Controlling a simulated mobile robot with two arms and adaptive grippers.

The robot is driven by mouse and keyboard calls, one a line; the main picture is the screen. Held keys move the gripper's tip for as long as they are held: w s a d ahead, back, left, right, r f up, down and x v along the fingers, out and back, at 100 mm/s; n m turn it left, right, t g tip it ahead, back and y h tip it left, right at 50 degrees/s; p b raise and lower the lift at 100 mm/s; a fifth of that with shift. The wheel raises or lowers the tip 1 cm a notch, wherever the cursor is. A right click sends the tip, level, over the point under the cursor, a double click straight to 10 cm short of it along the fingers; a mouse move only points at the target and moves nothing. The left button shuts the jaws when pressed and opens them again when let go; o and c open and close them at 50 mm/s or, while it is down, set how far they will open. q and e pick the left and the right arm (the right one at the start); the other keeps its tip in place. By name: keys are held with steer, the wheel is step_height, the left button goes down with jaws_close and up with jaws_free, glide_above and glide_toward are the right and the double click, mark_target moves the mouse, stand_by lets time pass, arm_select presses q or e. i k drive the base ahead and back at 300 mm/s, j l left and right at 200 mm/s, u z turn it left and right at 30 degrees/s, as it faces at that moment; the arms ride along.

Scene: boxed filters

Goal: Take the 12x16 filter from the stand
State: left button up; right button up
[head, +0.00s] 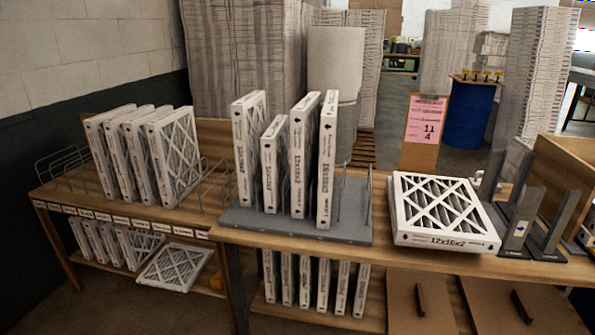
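A filter (445,212) marked 12x16x2 lies flat on the right part of the table, white-framed with diamond lattice over pleats. It is to the right of the grey wire-divided stand (350,232). In that stand, several white-framed filters (297,170) stand upright side by side; their spine labels are too small to read surely. Neither of my grippers is in the head view.
Grey upright brackets (521,222) stand right of the flat filter. A wire rack of upright filters (172,160) is on the left. More filters (322,283) fill the lower shelf. A pink sign (426,119) stands behind the table, with a blue barrel (468,112) beyond.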

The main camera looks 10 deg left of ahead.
mark_target(305, 117)
steer(key=z, duration=0.75)
steer(key=j+z, duration=0.3)
steer(key=j, duration=0.15)
steer(key=j+z, duration=0.25)
steer(key=j, duration=0.25)
steer(key=j+z, duration=0.3)
steer(key=j, duration=0.15)
steer(key=k+j+z, duration=0.25)
steer(key=j, duration=0.2)
steer(key=j+z, duration=0.3)
steer(key=j, duration=0.15)
steer(key=k, duration=0.05)
